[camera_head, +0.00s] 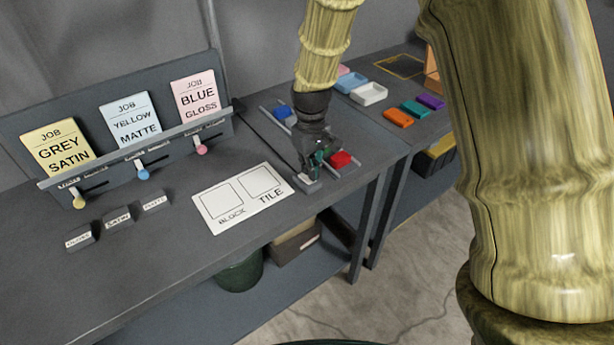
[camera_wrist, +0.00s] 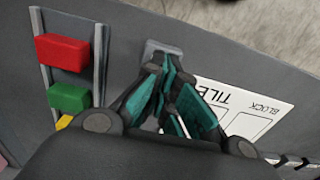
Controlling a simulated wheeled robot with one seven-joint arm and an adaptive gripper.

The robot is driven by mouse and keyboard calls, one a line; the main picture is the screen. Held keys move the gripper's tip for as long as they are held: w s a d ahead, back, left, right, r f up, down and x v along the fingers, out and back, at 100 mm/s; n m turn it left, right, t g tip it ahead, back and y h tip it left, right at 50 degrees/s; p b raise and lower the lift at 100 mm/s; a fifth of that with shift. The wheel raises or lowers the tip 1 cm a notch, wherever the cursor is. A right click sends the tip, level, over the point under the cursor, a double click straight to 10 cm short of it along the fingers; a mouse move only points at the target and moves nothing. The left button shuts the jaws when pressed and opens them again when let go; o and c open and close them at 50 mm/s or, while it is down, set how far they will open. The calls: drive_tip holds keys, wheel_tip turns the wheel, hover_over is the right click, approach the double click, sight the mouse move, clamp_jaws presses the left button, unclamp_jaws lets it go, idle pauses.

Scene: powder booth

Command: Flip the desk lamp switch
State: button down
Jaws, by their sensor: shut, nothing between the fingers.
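A small light-grey block (camera_head: 308,184) sits near the front edge of the dark desk, beside the white BLOCK/TILE card. It may be the lamp switch, but its rocker or lever cannot be made out. It also shows in the wrist view (camera_wrist: 160,47), just beyond my fingertips. My gripper (camera_head: 312,170) points down over this block, its tips close to it; contact cannot be told. In the wrist view, my gripper (camera_wrist: 170,88) has its teal-padded fingers brought together, with nothing held. No lamp head is clearly visible.
The white card (camera_head: 218,212) lies left of my gripper. A rail track holds a red block (camera_head: 341,159) and a blue block (camera_head: 281,112); a green block (camera_wrist: 69,97) shows there too. A job-card panel (camera_head: 130,182) with sliders stands at left. Bins are under the desk.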

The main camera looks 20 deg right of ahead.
drive_tip(key=shift+s+f+b, duration=0.1)
drive_tip(key=shift+f+b, duration=0.2)
drive_tip(key=shift+f, duration=0.7)
idle(0.8)
drive_tip(key=shift+r, duration=0.1)
drive_tip(key=shift+r+p, duration=3)
drive_tip(key=shift+r, duration=0.45)
drive_tip(key=shift+f, duration=0.1)
